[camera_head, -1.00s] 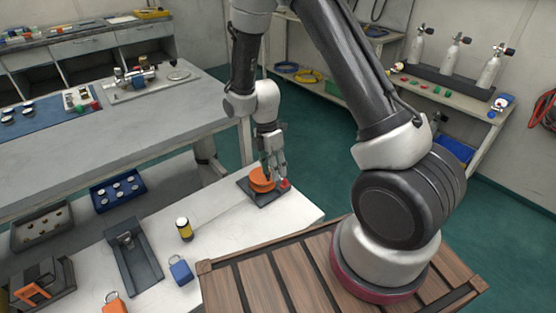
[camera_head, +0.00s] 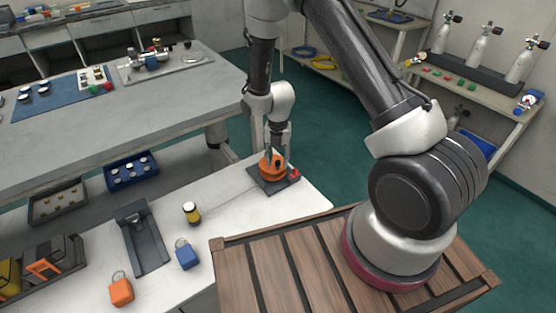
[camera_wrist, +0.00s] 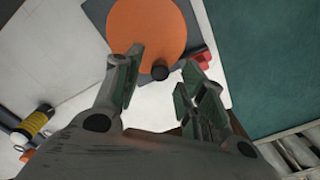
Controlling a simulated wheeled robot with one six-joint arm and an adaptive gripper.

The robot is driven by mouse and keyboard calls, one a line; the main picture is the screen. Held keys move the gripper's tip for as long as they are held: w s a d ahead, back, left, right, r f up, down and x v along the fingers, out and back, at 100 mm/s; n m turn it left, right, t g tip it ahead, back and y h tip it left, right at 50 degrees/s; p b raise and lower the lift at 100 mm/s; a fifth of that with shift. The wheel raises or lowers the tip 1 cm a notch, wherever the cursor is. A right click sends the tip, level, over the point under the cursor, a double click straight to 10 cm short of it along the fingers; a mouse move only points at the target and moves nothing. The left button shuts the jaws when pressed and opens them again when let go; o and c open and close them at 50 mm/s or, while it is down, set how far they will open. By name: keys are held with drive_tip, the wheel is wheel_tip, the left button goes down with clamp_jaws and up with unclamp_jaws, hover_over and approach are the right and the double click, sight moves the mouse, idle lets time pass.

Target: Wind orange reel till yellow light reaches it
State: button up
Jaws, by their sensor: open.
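The orange reel (camera_head: 267,171) sits on a dark square base (camera_head: 259,182) near the far right end of the white bench. It also shows in the wrist view (camera_wrist: 148,25), with a dark round knob (camera_wrist: 160,73) near its rim. My gripper (camera_head: 276,160) is over the reel. In the wrist view my gripper (camera_wrist: 162,62) is open, its fingers on either side of the knob; I cannot tell whether they touch it. The yellow light (camera_head: 192,212), a small yellow cylinder with dark bands, is apart from the reel, toward the bench's front left. It also shows in the wrist view (camera_wrist: 35,122).
A red block (camera_head: 295,174) is at the base's right edge. The bench between light and reel is mostly clear.

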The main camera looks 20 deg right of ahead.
drive_tip(key=shift+f, duration=0.7)
clamp_jaws()
drive_tip(key=shift+a+m, duration=0.1)
drive_tip(key=shift+m, duration=0.2)
